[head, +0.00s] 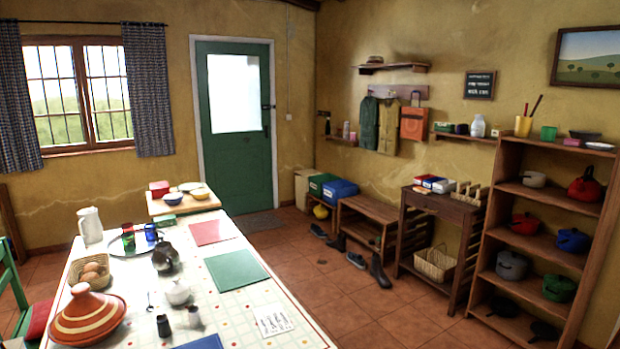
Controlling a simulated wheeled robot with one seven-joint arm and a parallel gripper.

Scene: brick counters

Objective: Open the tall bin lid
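A beige upright box (304,190) that looks like the tall bin stands on the floor in the corner, right of the green door. Its flat top appears closed, but it is small and far off, so I cannot make out the lid's edge or a handle. The green and blue boxes in front hide part of its right side. My gripper is not in view.
A long table (310,335) with a tagine (88,316) and other tableware fills the left foreground. A green box (321,184) and blue box (341,190) sit on a low bench. Boots (380,272) and shoes lie near the wooden bench (368,208). Floor between table and shelves is mostly clear.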

